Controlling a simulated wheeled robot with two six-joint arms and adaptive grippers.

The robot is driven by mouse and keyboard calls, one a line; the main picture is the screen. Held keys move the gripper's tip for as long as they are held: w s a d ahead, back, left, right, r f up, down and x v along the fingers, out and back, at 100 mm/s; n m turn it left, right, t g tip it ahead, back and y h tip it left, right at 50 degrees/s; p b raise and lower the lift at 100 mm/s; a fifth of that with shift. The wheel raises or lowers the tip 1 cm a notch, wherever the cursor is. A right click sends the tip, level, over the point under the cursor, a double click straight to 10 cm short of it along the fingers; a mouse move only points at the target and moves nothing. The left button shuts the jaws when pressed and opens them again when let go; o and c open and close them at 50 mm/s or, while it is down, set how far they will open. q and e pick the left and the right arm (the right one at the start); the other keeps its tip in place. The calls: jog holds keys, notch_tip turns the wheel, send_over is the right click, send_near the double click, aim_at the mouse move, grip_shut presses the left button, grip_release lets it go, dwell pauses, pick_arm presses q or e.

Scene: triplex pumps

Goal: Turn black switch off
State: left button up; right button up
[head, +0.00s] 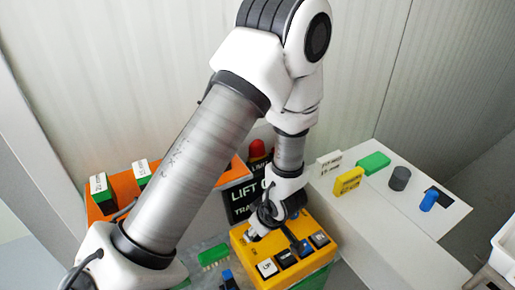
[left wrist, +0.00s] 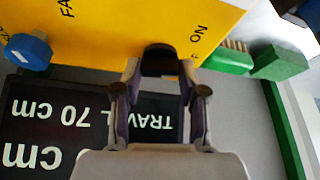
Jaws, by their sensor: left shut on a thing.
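The yellow box (head: 250,270) stands at the lower middle of the head view, with labelled tiles on its front side. Its yellow face (left wrist: 120,25) fills the top of the left wrist view, with "ON" printed to the right of a black switch (left wrist: 160,57). My left gripper (left wrist: 160,75) is shut on the black switch, one finger at each side of it. In the head view my left gripper (head: 262,226) is at the box's top face and hides the switch. The switch's exact turn angle is hard to tell. My right gripper is in neither view.
A blue knob (left wrist: 28,50) sits on the same yellow face. A black sign (head: 243,205) reading "LIFT" and a red dome (head: 257,148) stand behind the box. A white bench (head: 425,225) at right carries green, yellow, grey and blue parts. Green blocks (left wrist: 280,62) lie near the box.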

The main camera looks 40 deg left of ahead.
pick_arm(q)
jog(key=shift+s+f+m+t+b, duration=0.15)
jog(key=shift+m+t+b, duration=0.35)
jog(key=shift+m, duration=0.7)
jog(key=o, duration=0.9)
jog(key=shift+a, duration=0.1)
jog(key=shift+c, duration=0.2)
jog(key=v, duration=0.7)
jog(key=shift+r, duration=0.4)
